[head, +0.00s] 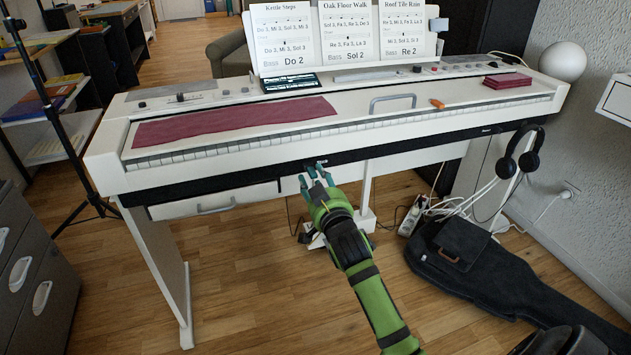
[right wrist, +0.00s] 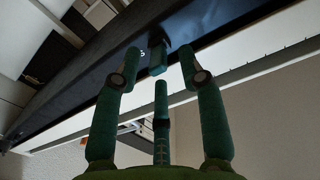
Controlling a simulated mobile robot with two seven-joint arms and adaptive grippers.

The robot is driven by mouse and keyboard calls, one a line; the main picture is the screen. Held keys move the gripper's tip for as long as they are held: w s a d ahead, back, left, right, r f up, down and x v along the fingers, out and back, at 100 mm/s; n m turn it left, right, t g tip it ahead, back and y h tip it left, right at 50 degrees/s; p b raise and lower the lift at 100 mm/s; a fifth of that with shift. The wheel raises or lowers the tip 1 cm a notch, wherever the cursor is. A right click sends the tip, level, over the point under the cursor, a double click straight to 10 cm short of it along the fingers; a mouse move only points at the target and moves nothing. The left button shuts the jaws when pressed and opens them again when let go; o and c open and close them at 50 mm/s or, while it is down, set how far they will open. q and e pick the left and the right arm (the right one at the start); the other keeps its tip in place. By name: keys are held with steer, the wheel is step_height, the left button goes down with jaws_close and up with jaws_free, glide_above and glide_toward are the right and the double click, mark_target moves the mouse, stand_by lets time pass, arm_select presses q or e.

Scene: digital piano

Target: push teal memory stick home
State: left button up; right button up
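The teal memory stick (right wrist: 157,59) sticks out from the dark front strip of the piano (right wrist: 88,82) in the right wrist view. How deep it sits in its port cannot be told. In the head view a small dark bit at the strip (head: 320,164) seems to be it. My right gripper (head: 316,175), green with teal fingers, is just below and in front of the strip. Its fingers are open, two standing on either side of the stick with gaps and a third below it. None clearly touches the stick. My left gripper is not in view.
A drawer (head: 213,201) is under the left side. A black case (head: 507,268) lies on the floor at right.

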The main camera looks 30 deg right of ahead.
steer(key=shift+s, duration=0.1)
steer(key=shift+p+v, duration=0.8)
steer(key=shift+v, duration=0.35)
steer(key=p+v, duration=0.1)
steer(key=v, duration=0.1)
steer(key=shift+s, duration=0.3)
steer(key=v, duration=1.2)
